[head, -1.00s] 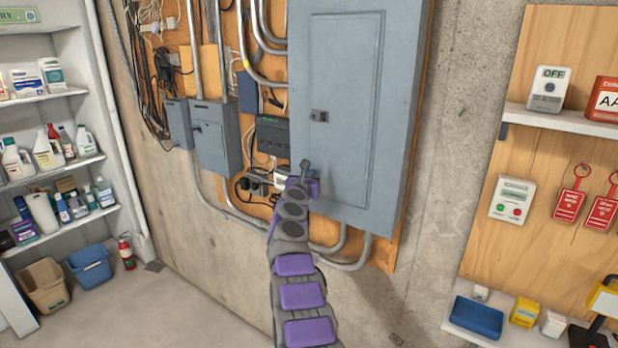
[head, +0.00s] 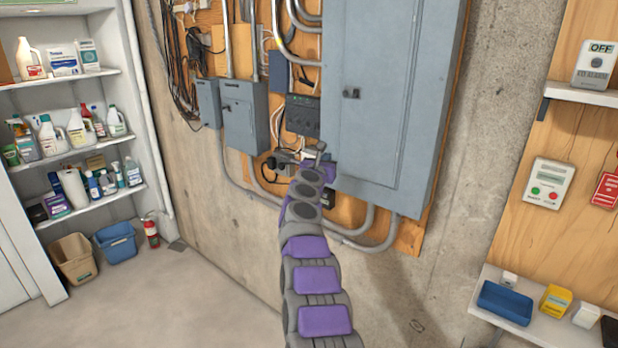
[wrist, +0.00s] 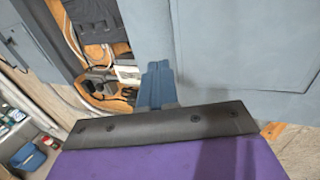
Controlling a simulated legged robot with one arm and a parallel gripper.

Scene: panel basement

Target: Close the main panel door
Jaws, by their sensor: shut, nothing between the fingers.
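The main panel is the large grey-blue metal box on the wall. Its door (head: 372,110) looks flush with the panel front, with a small dark latch (head: 351,93) at its left edge. My gripper (head: 317,150) is at the panel's lower left corner, below the latch. In the wrist view my gripper (wrist: 157,82) is shut and empty, in front of the panel's lower left edge. The grey-blue panel surface (wrist: 225,45) fills the upper right there. I cannot tell whether the fingers touch the panel.
A smaller grey box (head: 244,117) and a dark device (head: 303,116) are left of the panel, with conduits and cables around them. A shelf of bottles (head: 75,140) stands at the left. A white shelf with a blue tray (head: 505,303) is at the right.

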